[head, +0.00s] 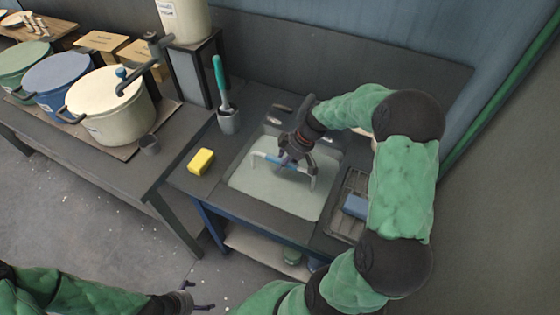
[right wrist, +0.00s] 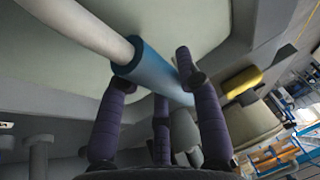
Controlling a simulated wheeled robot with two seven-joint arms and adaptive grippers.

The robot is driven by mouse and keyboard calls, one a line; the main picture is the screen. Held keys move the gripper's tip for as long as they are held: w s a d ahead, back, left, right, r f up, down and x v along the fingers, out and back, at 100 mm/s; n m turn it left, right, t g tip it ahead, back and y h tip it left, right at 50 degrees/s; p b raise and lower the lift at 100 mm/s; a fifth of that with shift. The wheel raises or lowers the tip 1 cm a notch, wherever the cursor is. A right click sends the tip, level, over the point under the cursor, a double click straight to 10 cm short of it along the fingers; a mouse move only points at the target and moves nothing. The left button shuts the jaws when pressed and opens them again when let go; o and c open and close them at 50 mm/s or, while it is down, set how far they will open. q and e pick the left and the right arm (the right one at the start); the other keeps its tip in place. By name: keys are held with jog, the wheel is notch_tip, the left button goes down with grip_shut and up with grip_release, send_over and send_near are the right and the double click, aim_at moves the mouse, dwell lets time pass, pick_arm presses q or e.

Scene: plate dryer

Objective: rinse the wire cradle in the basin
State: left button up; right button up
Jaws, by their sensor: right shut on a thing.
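The wire cradle (head: 266,160) shows as a blue-sleeved handle bar with pale end pieces, over or in the basin. Its lower part cannot be made out. My right gripper (head: 289,163) reaches down from the upper right and is shut on the handle. In the right wrist view the blue sleeve (right wrist: 152,72) lies between the dark fingers. The basin (head: 270,200) is a pale, rectangular sink set in the dark counter. My left gripper (head: 197,297) is low in the head view, away from the counter, with its fingers apart and empty.
A yellow sponge (head: 201,161) and a cup with a teal brush (head: 228,121) stand left of the basin. A rack with a blue block (head: 355,206) is on the right. Large pots (head: 108,100) stand on the left bench. A wall runs behind.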

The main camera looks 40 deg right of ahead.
jog(key=shift+r, duration=0.1)
dwell(0.3)
notch_tip(320, 180, up, 15)
jog(key=p, duration=0.9)
dwell(0.6)
dwell(0.5)
